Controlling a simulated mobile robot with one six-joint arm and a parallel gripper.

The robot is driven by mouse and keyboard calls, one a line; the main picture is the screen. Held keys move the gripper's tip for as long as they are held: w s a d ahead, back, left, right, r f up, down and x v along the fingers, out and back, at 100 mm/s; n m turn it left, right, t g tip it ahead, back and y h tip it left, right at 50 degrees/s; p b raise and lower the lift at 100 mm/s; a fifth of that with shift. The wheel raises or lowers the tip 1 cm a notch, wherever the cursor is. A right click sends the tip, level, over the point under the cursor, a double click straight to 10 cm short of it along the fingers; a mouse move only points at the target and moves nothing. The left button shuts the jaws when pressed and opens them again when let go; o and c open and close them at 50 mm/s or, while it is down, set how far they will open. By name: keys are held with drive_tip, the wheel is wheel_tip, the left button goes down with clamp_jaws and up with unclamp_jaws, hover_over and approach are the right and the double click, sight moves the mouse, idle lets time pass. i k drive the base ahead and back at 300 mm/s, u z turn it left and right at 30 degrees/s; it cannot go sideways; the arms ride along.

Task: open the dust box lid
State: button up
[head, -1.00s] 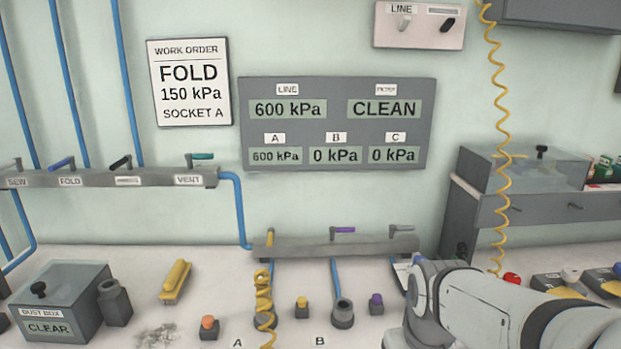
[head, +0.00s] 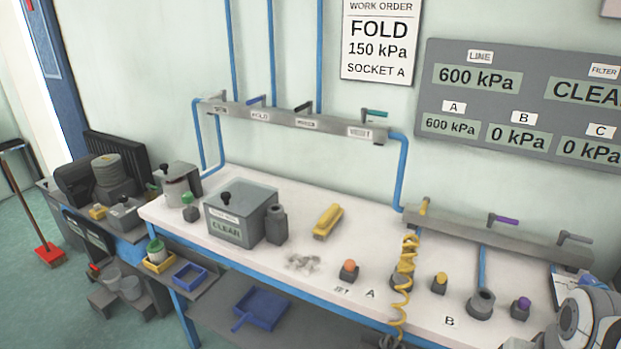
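The dust box (head: 233,228) is a grey box labelled CLEAR, standing on the left part of the white bench in the head view. Its lid (head: 240,197) is flat on top and looks shut, with a small black knob (head: 226,197) near its front left corner. Part of my arm shows at the lower right edge, well to the right of the dust box.
A dark cylinder (head: 276,224) stands close against the box's right side. A yellow brush-like block (head: 327,221) and grey debris (head: 302,262) lie further right. A coiled yellow hose (head: 404,270) hangs at socket A. A green-knobbed item (head: 190,208) stands left of the box.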

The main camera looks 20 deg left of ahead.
sight(226, 197)
drive_tip(key=u, duration=1.5)
drive_tip(key=i, duration=0.8)
drive_tip(key=u, duration=0.3)
